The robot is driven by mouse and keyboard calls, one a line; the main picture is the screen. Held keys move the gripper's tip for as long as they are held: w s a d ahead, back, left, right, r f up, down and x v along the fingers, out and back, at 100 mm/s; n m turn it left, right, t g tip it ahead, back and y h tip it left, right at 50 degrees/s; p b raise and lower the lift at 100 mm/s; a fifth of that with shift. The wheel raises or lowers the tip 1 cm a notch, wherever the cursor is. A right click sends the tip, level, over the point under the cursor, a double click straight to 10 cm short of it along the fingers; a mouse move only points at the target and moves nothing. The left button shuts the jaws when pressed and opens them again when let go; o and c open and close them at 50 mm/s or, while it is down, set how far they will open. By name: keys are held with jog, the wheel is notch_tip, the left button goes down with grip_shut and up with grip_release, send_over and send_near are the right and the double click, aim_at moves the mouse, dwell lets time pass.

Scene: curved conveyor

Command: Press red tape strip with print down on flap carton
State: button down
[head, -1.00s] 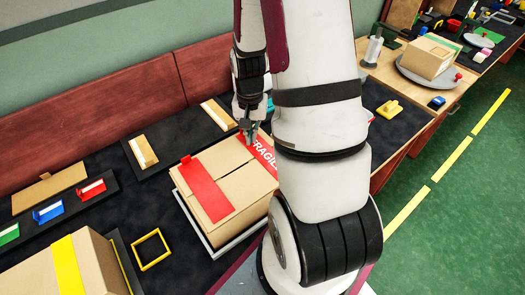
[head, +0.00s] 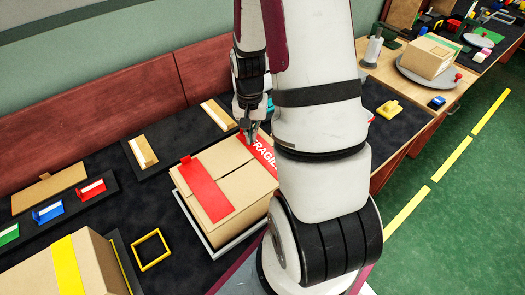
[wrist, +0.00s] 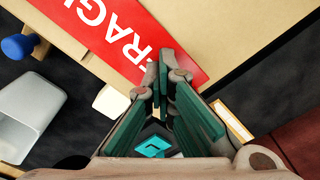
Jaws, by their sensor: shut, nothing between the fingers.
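The flap carton (head: 232,167) sits closed on a pale tray. The red tape strip with white FRAGILE print (head: 262,158) lies across its far right corner, partly hidden behind my arm. A plain red strip (head: 206,188) runs along its left part. My gripper (head: 249,141) points down at the printed strip near the carton's far edge. In the wrist view, my closed fingertips (wrist: 172,62) are at the printed strip (wrist: 135,38), by its end past the letters. The carton's bare top (wrist: 235,30) lies beyond. I cannot tell whether the fingertips touch the strip.
A yellow square frame (head: 151,250) and a carton with yellow tape (head: 92,265) are at the lower left. Red, blue and green holders (head: 48,213) stand on a dark rack. Wooden boards (head: 142,151) lie behind the carton. A blue knob (wrist: 19,46) shows in the wrist view.

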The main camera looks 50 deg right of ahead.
jog(key=shift+s+a+f, duration=0.15)
jog(key=shift+s+f, duration=0.2)
jog(key=shift+f, duration=0.3)
jog(key=shift+w+r+p, duration=0.15)
jog(key=shift+r+p, duration=1.8)
jog(key=shift+r, duration=1)
jog(key=shift+w+r, duration=0.1)
jog(key=shift+r, duration=0.05)
jog(key=shift+w+r, duration=0.1)
jog(key=shift+r, duration=0.2)
jog(key=s+a+r+n+t, duration=0.2)
jog(key=a+r+n, duration=0.2)
jog(key=a+r, duration=0.5)
jog(key=s+a+r+n+t, duration=0.1)
jog(key=s+a+r+n, duration=0.4)
jog(key=r, duration=0.8)
jog(key=s+a+r+n+t, duration=0.2)
jog(key=s+a+r, duration=0.3)
jog(key=shift+s+a, duration=0.3)
jog(key=shift+s, duration=0.1)
